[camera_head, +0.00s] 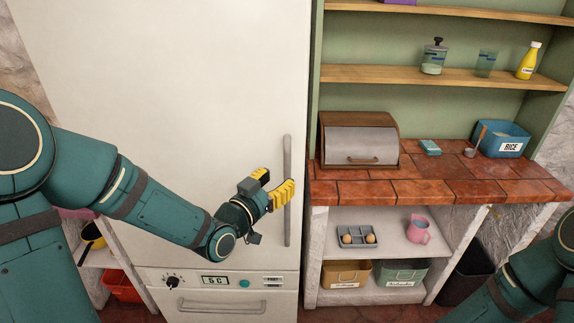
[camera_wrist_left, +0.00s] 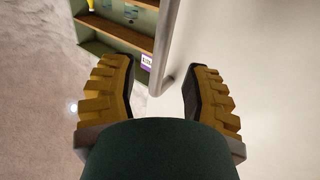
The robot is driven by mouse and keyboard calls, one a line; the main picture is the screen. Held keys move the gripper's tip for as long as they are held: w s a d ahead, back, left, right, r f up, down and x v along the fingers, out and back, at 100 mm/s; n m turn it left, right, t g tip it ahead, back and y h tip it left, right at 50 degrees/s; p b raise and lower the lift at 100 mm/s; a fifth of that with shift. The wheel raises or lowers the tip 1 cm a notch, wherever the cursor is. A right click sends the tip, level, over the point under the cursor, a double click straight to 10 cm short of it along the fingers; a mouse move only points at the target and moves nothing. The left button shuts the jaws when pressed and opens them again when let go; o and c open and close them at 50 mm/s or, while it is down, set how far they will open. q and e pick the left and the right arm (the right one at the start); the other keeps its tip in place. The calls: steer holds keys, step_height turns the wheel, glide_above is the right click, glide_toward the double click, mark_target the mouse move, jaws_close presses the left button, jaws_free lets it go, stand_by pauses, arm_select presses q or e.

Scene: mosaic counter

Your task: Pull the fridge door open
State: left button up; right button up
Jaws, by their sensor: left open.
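The tall white fridge door (camera_head: 170,90) is shut in the head view, with a vertical grey handle (camera_head: 287,160) along its right side. My left gripper (camera_head: 276,186) is in front of the door, with its yellow fingers at the handle's lower middle. In the left wrist view the fingers of my left gripper (camera_wrist_left: 160,88) are apart, and the handle (camera_wrist_left: 168,50) runs down between them, its end showing ahead of the fingertips. I cannot tell whether a finger touches the handle. My right arm shows at the lower right, but its gripper is out of view.
A drawer (camera_head: 222,305) and control panel (camera_head: 215,281) lie below the door. To the right, a red-tiled counter (camera_head: 430,190) holds a bread box (camera_head: 360,145) and a blue rice bin (camera_head: 505,140).

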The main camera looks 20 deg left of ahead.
mark_target(285, 173)
arm_select(q)
steer(key=shift+x, duration=2.4)
jaws_close()
